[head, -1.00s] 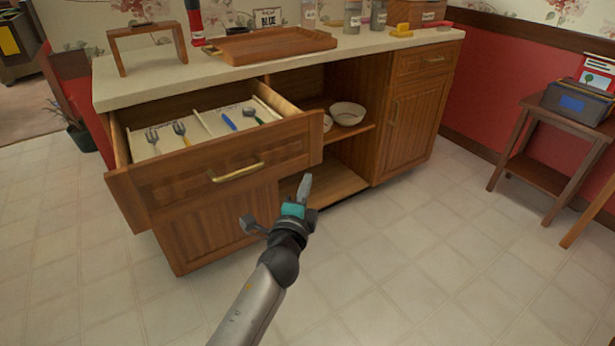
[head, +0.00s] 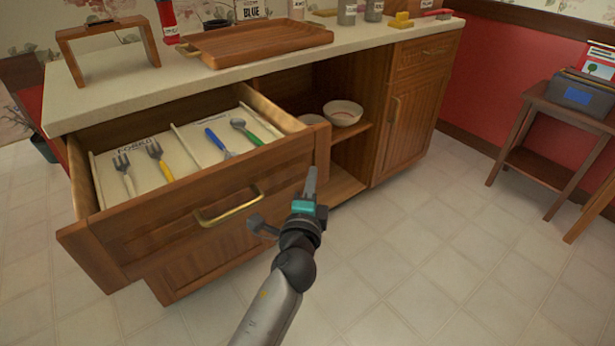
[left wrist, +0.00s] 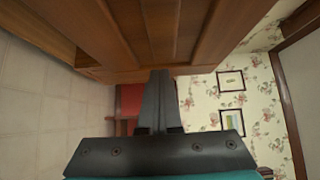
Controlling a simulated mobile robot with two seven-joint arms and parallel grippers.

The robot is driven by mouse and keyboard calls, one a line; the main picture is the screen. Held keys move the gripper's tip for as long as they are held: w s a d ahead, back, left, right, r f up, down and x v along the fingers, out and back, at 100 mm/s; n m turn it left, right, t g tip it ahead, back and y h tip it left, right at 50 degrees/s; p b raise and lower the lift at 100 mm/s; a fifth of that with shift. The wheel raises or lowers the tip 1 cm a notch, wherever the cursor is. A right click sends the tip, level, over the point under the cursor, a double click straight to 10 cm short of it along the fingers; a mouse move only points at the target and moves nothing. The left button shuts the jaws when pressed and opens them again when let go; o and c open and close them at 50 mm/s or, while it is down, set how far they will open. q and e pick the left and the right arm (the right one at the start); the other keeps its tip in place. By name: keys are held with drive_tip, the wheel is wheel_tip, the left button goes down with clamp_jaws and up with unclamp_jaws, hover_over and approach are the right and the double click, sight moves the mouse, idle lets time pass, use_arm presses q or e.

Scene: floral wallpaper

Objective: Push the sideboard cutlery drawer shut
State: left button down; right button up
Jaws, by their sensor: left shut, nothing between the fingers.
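The wooden cutlery drawer (head: 160,220) of the sideboard (head: 388,110) stands pulled out at the left in the head view. Its brass handle (head: 229,207) is on the front. Inside lie a white-handled fork (head: 125,175), a yellow fork (head: 159,160), a blue-handled utensil (head: 217,142) and a green-handled spoon (head: 246,131). My left gripper (head: 310,185) is shut and empty, in front of the drawer front's right end; I cannot tell if it touches. In the left wrist view the shut fingers (left wrist: 160,100) point toward wooden panelling. My right gripper is not in view.
A tray (head: 255,42), a wooden stand (head: 108,55) and several jars sit on the countertop. Bowls (head: 343,113) stand on the open shelf right of the drawer. A small side table (head: 565,115) is at the right. The tiled floor (head: 430,260) in front is clear.

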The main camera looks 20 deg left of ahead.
use_arm(q)
drive_tip(key=shift+a, duration=0.1)
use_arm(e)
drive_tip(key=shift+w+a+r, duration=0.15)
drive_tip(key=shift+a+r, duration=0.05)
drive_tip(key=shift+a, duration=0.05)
